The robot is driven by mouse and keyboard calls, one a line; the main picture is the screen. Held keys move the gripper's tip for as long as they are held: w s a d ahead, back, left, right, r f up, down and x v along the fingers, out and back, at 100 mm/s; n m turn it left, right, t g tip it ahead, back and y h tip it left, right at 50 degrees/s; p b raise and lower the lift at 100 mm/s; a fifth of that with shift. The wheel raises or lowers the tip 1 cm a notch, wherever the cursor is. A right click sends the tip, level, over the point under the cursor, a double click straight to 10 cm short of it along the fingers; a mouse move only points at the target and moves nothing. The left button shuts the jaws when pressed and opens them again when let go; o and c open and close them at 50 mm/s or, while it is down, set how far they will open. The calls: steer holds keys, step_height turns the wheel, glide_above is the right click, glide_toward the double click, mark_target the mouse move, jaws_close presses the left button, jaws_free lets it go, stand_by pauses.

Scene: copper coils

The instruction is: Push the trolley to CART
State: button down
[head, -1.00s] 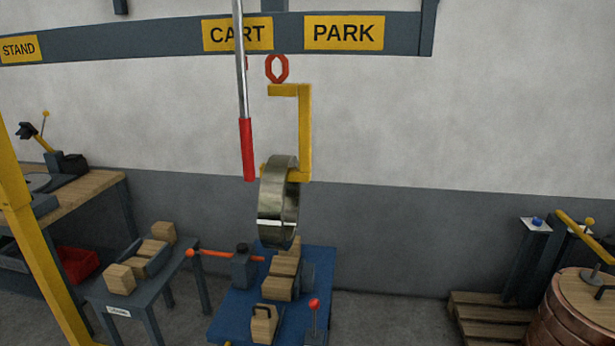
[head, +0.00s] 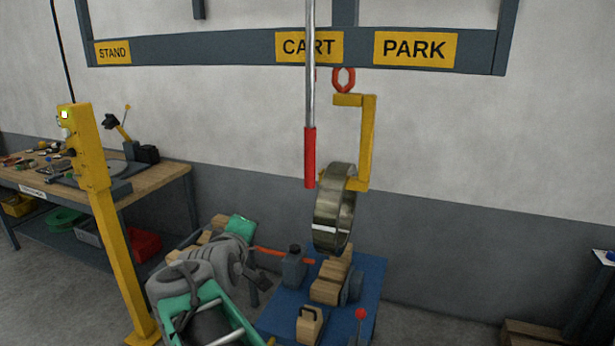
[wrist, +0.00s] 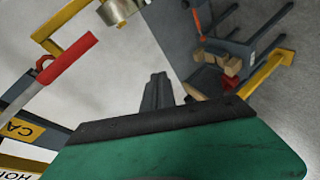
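The trolley body is not clearly seen. A steel pole with a red grip (head: 310,157) hangs down in front of the CART sign (head: 291,47). The red grip also shows in the wrist view (wrist: 62,76). Just right of it, a red ring (head: 343,79) carries a yellow C-hook (head: 367,140) with a metal coil (head: 323,215) on its lower arm. The coil hangs above the blue cart (head: 375,285). My gripper (wrist: 157,90) points away from my green wrist, its fingers apparently together and empty. It is apart from the red grip, which is at the upper left in the wrist view.
The PARK sign (head: 416,49) is right of CART, and the STAND sign (head: 112,52) is left. A yellow post (head: 115,235) and a workbench (head: 165,183) stand at the left. Wooden blocks (head: 330,287) and a red-knobbed lever (head: 361,314) are on the cart.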

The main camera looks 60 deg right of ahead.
steer(key=s+d+r+g+h, duration=0.4)
steer(key=s+d+r+h, duration=0.2)
steer(key=s+d+r, duration=0.4)
steer(key=w+d+r+p, duration=0.1)
steer(key=d+p, duration=0.4)
steer(key=d, duration=0.7)
steer(key=shift+w+d+n, duration=0.2)
steer(key=shift+w+n, duration=0.2)
steer(key=shift+w, duration=0.15)
steer(key=shift+w+a, duration=0.2)
steer(key=shift+w, duration=0.7)
steer(key=shift+w+a, duration=0.15)
steer(key=shift+w, duration=0.7)
steer(key=shift+s, duration=1.75)
steer(key=b, duration=0.5)
glide_toward(311, 160)
steer(key=s, duration=0.3)
steer(key=shift+s+a+r, duration=0.1)
steer(key=shift+s+r, duration=0.05)
steer(key=shift+s, duration=0.2)
